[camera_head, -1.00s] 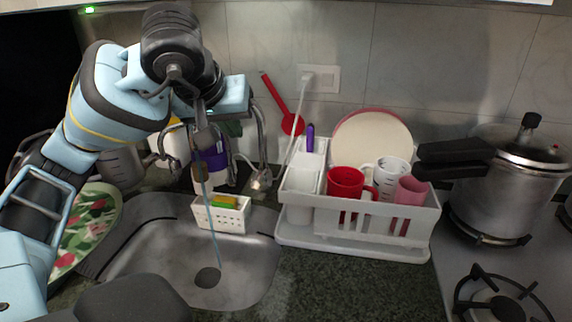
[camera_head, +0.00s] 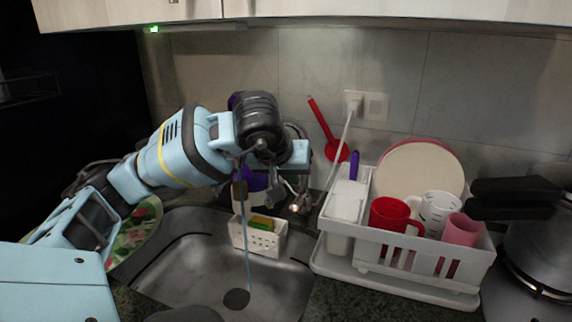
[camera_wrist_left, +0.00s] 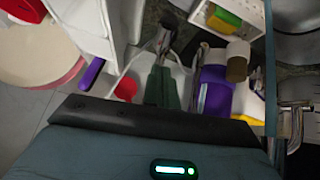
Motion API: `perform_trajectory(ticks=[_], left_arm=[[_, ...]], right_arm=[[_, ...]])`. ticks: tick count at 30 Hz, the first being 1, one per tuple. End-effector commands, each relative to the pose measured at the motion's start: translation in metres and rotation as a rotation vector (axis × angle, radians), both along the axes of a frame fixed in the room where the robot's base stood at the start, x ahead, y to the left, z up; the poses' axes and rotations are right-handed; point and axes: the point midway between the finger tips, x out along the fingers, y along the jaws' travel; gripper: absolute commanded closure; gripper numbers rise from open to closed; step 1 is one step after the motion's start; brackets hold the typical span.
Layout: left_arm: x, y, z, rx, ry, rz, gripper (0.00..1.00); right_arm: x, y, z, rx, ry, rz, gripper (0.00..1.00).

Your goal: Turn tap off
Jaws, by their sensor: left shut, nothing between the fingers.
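Water runs in a thin stream (camera_head: 247,245) into the steel sink (camera_head: 185,255). The chrome tap (camera_head: 300,203) stands behind the sink, and its upper part is largely hidden by my left arm. Chrome tubing also shows at the right edge of the left wrist view (camera_wrist_left: 296,108). My left gripper (camera_head: 278,188) is shut and empty, close to the tap; I cannot tell whether it touches it. My right gripper is not in view.
A white sponge holder (camera_head: 258,238) stands at the sink's back edge. A white dish rack (camera_head: 400,255) with mugs and plates stands to the right.

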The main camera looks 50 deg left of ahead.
Motion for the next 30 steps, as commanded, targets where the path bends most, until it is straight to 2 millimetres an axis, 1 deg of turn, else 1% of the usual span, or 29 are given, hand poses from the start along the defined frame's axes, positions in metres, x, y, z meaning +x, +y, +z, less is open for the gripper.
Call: perform_trajectory(ticks=[1, 6, 10, 20, 26, 30], left_arm=[[-0.001, -0.001, -0.009, 0.002, 0.005, -0.001, 1.0], [-0.002, -0.004, -0.023, 0.001, 0.001, 0.0, 1.0], [-0.002, -0.005, -0.028, 0.001, -0.001, -0.001, 1.0], [-0.002, -0.006, -0.029, 0.001, -0.001, 0.0, 1.0], [-0.006, -0.009, -0.047, 0.001, 0.005, -0.002, 1.0], [-0.007, -0.009, -0.047, 0.0, 0.004, -0.002, 1.0]], right_arm=[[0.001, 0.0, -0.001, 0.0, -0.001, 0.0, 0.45], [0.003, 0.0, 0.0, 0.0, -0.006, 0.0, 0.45], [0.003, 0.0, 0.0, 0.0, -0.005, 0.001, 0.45], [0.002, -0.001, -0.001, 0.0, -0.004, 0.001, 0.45], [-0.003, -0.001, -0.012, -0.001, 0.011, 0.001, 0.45], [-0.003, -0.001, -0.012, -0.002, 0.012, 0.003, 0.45]])
